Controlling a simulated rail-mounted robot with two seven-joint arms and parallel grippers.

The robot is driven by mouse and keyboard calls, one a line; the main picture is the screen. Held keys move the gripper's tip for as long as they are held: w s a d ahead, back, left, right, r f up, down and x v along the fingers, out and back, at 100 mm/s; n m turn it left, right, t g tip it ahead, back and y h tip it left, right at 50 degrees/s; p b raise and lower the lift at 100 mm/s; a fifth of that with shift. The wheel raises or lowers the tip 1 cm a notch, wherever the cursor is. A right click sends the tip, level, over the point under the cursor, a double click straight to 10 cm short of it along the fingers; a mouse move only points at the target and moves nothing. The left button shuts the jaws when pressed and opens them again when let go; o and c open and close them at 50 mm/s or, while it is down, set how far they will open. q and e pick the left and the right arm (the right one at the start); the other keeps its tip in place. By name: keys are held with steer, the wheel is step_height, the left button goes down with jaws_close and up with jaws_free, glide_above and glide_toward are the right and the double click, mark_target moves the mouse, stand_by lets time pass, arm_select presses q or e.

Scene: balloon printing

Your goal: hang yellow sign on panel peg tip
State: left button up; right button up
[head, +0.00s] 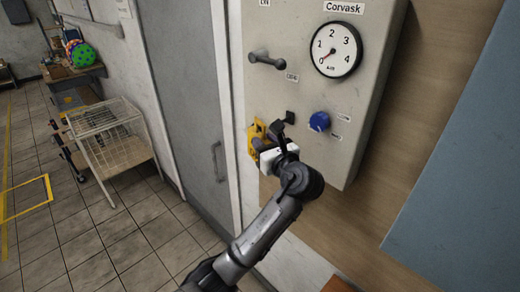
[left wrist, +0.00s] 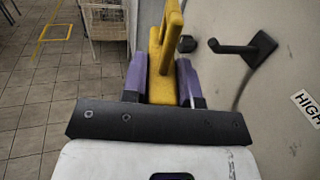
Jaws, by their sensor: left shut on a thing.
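The yellow sign (head: 256,138) is held in my left gripper (head: 269,146) close to the grey panel, near the panel's left edge. In the left wrist view the sign (left wrist: 168,50) stands upright between the purple finger pads of my left gripper (left wrist: 163,82), which is shut on it. The black panel peg (left wrist: 238,48) is just right of the sign, with its upturned tip toward it. A gap shows between sign and peg there, so the sign is not on the peg. In the head view the peg (head: 289,118) is partly hidden by my gripper. My right gripper is in neither view.
The panel (head: 300,95) carries a round gauge (head: 336,50), a dark lever (head: 266,59) and a blue knob (head: 319,121) right of the peg. A grey door (head: 185,90) and a wire cart (head: 105,140) are to the left. Floor between is clear.

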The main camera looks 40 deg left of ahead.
arm_select(q)
steer(key=w+f+b, duration=0.1)
steer(key=w+b, duration=0.1)
steer(key=w, duration=0.4)
steer(key=shift+w+d+f, duration=0.15)
steer(key=shift+w+d, duration=0.05)
steer(key=shift+w, duration=0.15)
stand_by(0.5)
steer(key=shift+f, duration=0.15)
stand_by(0.6)
steer(key=o, duration=1)
